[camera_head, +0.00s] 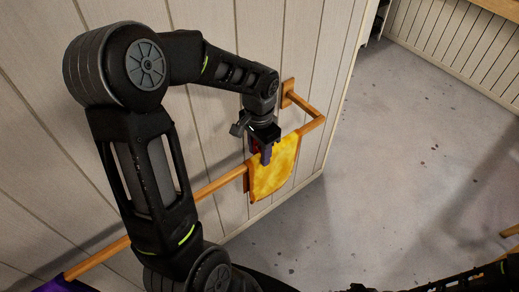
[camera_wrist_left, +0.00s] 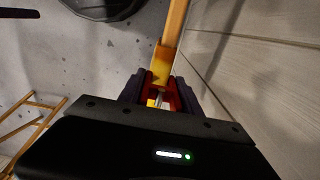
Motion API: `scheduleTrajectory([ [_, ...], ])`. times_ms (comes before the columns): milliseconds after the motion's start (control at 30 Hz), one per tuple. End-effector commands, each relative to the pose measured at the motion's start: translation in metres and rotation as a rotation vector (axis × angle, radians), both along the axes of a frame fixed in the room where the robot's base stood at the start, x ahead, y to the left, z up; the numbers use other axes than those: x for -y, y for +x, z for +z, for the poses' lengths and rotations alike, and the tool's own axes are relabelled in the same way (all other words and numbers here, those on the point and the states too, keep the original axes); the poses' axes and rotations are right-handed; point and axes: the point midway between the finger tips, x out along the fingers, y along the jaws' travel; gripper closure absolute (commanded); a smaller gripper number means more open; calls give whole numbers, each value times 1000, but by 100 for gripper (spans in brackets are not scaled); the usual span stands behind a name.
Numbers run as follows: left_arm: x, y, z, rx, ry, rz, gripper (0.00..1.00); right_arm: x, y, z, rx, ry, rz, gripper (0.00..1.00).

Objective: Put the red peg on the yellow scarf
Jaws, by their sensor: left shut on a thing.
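The yellow scarf (camera_head: 273,175) hangs over a wooden rail fixed to the wall, near the rail's right end. My left gripper (camera_head: 264,153) is at the rail, at the scarf's upper left part. In the wrist view my left gripper (camera_wrist_left: 160,88) is shut on the red peg (camera_wrist_left: 173,96), whose red sides show between the dark fingers. A small strip of yellow scarf (camera_wrist_left: 162,70) shows just beyond the peg. I cannot tell whether the peg touches the scarf. In the head view the peg is mostly hidden by the gripper. My right gripper is not in view.
The wooden rail (camera_head: 220,183) runs along the panelled wall (camera_head: 225,30), held by a bracket (camera_head: 288,92) at its right end. A purple cloth (camera_head: 66,285) shows at the lower left. The grey floor (camera_head: 400,150) to the right is open.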

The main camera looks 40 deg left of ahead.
Motion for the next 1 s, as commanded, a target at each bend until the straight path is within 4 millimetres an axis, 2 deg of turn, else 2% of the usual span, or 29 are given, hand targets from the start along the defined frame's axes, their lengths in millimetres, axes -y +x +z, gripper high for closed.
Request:
scheduleTrajectory([
  [100, 0, 0, -10, -1, 0, 0, 98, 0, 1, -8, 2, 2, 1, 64],
  [300, 0, 0, -18, -1, 0, 0, 98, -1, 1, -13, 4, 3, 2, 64],
  [1000, 0, 0, -19, 0, 0, -1, 98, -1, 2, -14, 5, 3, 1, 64],
])
